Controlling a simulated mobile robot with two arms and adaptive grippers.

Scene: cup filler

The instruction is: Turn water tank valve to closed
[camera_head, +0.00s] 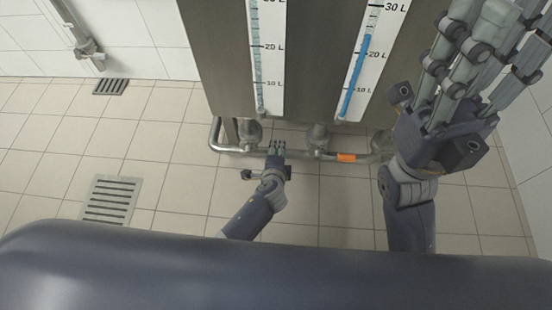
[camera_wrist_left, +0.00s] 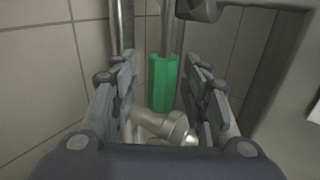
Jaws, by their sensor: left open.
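In the left wrist view, a green valve handle (camera_wrist_left: 163,82) stands upright between the fingers of my left gripper (camera_wrist_left: 162,90). The fingers are apart, with gaps on both sides of the handle. A metal pipe fitting (camera_wrist_left: 165,127) sits just below it. In the head view, my left gripper (camera_head: 278,147) is at the pipe under the tank (camera_head: 318,105), and the green handle cannot be made out there. An orange handle (camera_head: 346,157) lies along the pipe (camera_head: 312,153) to the right. My right gripper (camera_head: 495,50) is raised at the upper right, open and empty.
Two level gauges are on the tank front; the right gauge (camera_head: 358,75) shows a blue column, the left (camera_head: 265,60) looks nearly clear. Floor drains (camera_head: 110,199) lie at the left. A wall pipe (camera_head: 84,40) is at the upper left. The tiled floor is otherwise clear.

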